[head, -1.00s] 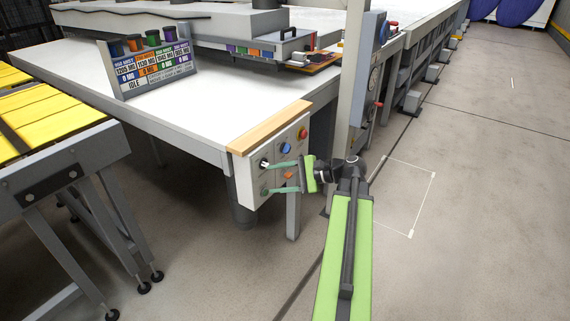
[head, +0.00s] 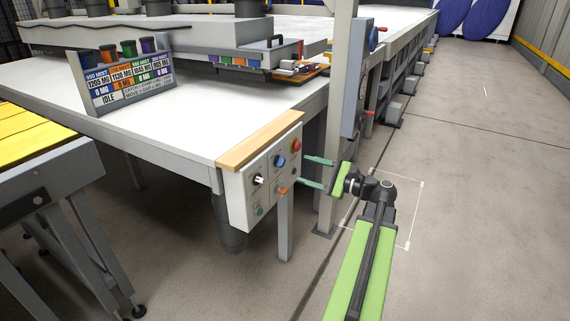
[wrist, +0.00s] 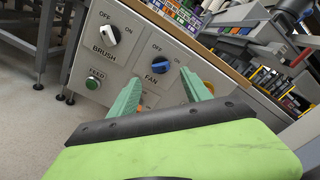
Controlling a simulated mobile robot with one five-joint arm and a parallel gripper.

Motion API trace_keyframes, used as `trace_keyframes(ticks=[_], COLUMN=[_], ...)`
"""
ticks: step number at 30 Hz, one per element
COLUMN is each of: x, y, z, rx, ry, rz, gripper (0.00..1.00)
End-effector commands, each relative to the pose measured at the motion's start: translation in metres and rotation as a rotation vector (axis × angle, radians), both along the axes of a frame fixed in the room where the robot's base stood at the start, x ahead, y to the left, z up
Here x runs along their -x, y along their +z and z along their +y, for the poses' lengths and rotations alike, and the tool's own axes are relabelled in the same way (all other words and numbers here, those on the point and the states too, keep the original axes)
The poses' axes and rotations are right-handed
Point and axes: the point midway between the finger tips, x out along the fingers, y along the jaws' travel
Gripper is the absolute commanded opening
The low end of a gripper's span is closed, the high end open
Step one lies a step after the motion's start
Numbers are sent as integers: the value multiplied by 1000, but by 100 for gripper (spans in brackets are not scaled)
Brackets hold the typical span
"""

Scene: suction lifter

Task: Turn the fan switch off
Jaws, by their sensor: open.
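The fan switch (head: 280,161) is a blue rotary knob on the white control panel (head: 240,197) at the table's corner. In the wrist view the fan switch (wrist: 156,67) has OFF and ON printed above it and FAN below. I cannot tell for sure which mark it points to. My gripper (head: 303,171) is open and empty, with its two green fingers pointing at the panel's right side. In the wrist view my gripper (wrist: 160,77) has its fingertips below and on either side of the blue knob, apparently short of it.
The white brush knob (wrist: 109,35) and green feed button (wrist: 93,83) are on the panel's left. A red button (head: 296,145) and an orange button (head: 282,191) are close to the fan switch. A grey post (head: 340,130) stands behind my gripper. The floor at right is clear.

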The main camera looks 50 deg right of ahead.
Motion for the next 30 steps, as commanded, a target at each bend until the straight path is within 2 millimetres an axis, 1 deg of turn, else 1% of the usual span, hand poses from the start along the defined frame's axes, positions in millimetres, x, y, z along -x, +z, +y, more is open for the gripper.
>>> trace_keyframes(ticks=[1, 6, 10, 15, 23, 30], x=[-14, -52, -73, -84, -85, -85], y=[0, 0, 0, 0, 0, 0], z=[4, 13, 17, 21, 20, 20], rx=[0, 0, 0, 0, 0, 0], ry=[3, 2, 1, -1, -2, -2], rz=[0, 1, 0, 1, 1, 1], gripper=[56, 56, 56, 56, 56, 25])
